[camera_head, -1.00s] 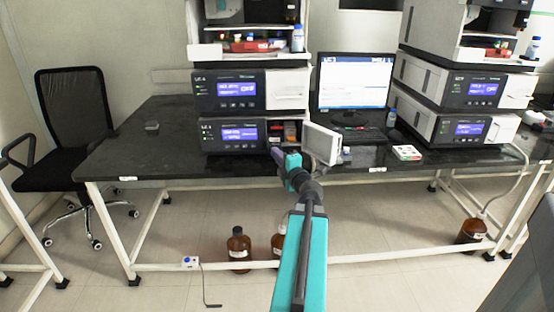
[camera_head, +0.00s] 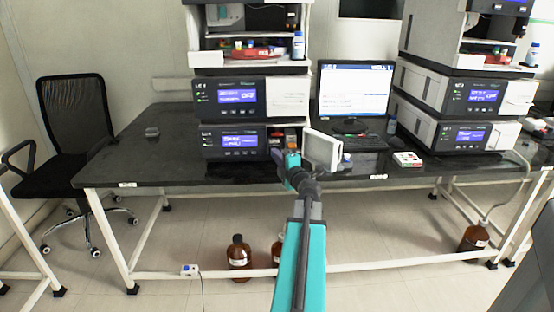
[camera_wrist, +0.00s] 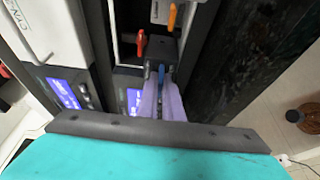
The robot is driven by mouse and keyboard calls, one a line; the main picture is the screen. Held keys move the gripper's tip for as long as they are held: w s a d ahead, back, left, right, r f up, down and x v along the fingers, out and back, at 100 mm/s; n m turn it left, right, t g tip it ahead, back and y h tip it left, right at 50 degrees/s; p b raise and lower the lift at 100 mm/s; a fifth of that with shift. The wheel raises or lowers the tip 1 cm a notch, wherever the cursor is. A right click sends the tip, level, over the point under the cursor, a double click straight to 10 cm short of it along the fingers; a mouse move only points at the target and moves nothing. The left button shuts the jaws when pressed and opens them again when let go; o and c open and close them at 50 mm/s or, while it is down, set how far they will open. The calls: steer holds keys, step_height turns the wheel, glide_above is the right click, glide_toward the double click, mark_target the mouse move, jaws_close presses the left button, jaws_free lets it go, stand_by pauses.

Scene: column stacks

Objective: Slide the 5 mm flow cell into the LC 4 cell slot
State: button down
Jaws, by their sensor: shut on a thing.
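My gripper (camera_head: 283,152) reaches the open front bay of the lower left instrument (camera_head: 235,142). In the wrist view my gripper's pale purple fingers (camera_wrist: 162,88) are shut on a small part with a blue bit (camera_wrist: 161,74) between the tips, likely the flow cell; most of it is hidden. A dark block (camera_wrist: 160,50) lies just past the tips; I cannot tell whether the part touches it. The bay's white door (camera_head: 322,151) stands open to the right of my gripper. The LC labels are too small to read surely.
A red fitting (camera_wrist: 141,44) and an orange fitting (camera_wrist: 172,16) are inside the bay near the fingers. A monitor (camera_head: 354,90) stands right of the stack, with a second instrument stack (camera_head: 462,100) beyond. The bench top left of the stack (camera_head: 150,155) is mostly clear.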

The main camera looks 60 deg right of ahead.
steer(key=shift+w+d+b, duration=0.3)
steer(key=shift+w+d, duration=0.3)
steer(key=shift+d, duration=0.25)
steer(key=shift+w+d+b, duration=0.25)
steer(key=shift+w+d, duration=0.3)
steer(key=shift+d, duration=0.25)
steer(key=shift+w+d+b, duration=0.3)
steer(key=shift+w+d, duration=0.3)
steer(key=shift+d, duration=0.25)
steer(key=shift+a, duration=0.1)
steer(key=shift+f+p, duration=0.1)
steer(key=shift+p, duration=0.2)
steer(key=c, duration=1.8)
jaws_free()
steer(key=shift+c, duration=0.2)
steer(key=shift+s, duration=0.15)
steer(key=p+v, duration=0.1)
steer(key=v, duration=1.2)
steer(key=shift+s+a, duration=0.25)
